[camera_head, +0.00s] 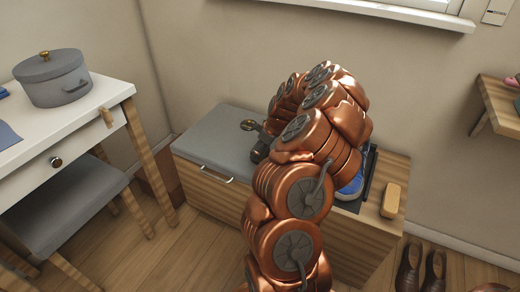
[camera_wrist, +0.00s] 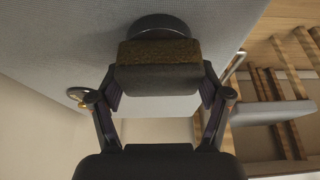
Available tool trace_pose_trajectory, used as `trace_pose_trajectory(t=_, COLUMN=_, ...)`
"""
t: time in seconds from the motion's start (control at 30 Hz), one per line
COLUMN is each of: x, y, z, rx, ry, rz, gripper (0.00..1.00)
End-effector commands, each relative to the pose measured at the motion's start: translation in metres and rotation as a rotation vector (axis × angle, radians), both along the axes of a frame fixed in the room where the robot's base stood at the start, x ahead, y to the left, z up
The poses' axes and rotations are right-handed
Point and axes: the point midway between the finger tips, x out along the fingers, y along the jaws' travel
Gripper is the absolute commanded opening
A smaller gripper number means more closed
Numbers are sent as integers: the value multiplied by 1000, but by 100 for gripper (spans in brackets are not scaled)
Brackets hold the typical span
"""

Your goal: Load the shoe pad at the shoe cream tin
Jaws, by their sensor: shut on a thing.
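The shoe pad (camera_wrist: 160,76) is a grey block with a brown fuzzy face (camera_wrist: 160,51). My gripper (camera_wrist: 161,88) is shut on it, one finger on each side. In the wrist view the shoe cream tin (camera_wrist: 160,24), round and dark, sits on the grey bench cushion directly beyond the brown face. The pad overlaps the tin's near edge in the picture; I cannot tell whether they touch. A blue shoe (camera_head: 350,188) shows partly behind my arm, on a dark mat.
The bench has a grey cushion (camera_head: 215,137) at left and bare wood at right, with a tan block (camera_head: 391,200). A small brass round item (camera_head: 248,125) shows near my gripper. A white table (camera_head: 105,93) with a grey pot (camera_head: 52,80) stands left. Brown shoes (camera_head: 408,268) stand on the floor.

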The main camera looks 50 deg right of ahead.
Motion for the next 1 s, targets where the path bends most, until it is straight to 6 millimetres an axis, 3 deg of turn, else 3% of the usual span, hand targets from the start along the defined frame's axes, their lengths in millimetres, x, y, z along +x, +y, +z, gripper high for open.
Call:
trace_pose_trajectory(t=0.17, x=0, y=0, z=4, rx=1, ry=2, rz=2, gripper=48)
trace_pose_trajectory(t=1.0, x=0, y=0, z=59, rx=-1, ry=-1, rz=-1, gripper=48)
